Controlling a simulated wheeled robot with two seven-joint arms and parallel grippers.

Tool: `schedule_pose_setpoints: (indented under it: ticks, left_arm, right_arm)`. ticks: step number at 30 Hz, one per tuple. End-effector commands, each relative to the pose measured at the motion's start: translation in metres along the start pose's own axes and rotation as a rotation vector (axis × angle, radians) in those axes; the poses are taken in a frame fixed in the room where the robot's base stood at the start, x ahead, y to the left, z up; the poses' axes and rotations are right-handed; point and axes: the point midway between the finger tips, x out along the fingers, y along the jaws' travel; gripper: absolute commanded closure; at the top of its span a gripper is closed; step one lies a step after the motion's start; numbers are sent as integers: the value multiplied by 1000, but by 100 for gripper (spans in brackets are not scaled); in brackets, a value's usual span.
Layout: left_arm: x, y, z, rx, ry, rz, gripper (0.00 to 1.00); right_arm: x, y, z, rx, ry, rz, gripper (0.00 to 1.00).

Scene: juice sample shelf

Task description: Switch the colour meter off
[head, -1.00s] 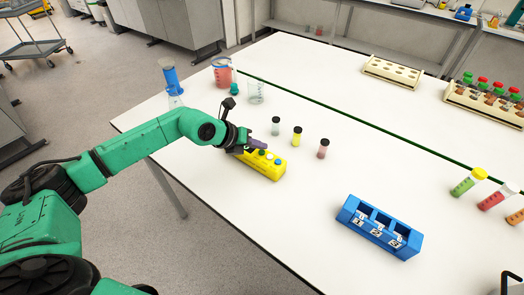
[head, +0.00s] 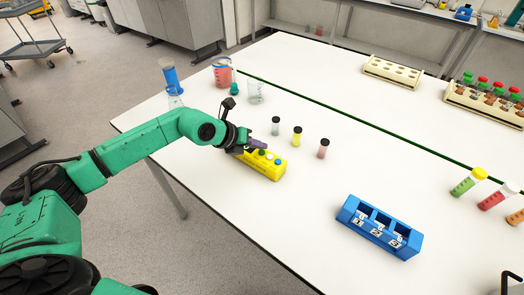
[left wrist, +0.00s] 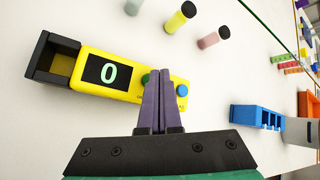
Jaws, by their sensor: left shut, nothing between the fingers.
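The yellow colour meter (head: 270,170) lies on the white table below my left gripper (head: 259,146). In the left wrist view the meter (left wrist: 128,92) has a dark display (left wrist: 107,73) reading 0, a black open compartment (left wrist: 55,58) at its left end, a green button (left wrist: 146,78) and a blue button (left wrist: 182,90). My left gripper (left wrist: 161,74) is shut and empty. Its purple fingertips are over the button end, beside the blue button and partly covering the green one. I cannot tell whether they touch the meter. My right gripper is not in view.
Vials with grey (head: 275,126), yellow (head: 297,137) and pink (head: 323,149) contents stand behind the meter. A blue numbered rack (head: 380,228) stands to the right. The table between meter and blue rack is clear.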

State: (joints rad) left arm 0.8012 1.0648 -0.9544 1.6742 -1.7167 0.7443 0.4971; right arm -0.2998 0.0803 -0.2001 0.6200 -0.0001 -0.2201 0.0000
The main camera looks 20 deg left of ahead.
Motion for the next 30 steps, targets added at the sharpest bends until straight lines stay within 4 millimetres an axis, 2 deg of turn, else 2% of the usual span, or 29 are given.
schedule_pose_setpoints:
  ticks: [5, 20, 30]
  left_arm:
    - [7, 5, -5, 0, 0, 0, 100]
    - [7, 5, -5, 0, 1, 0, 100]
    - [0, 0, 0, 0, 2, 0, 100]
  right_arm:
    - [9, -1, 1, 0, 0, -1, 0]
    - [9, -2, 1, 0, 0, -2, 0]
    - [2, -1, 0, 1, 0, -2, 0]
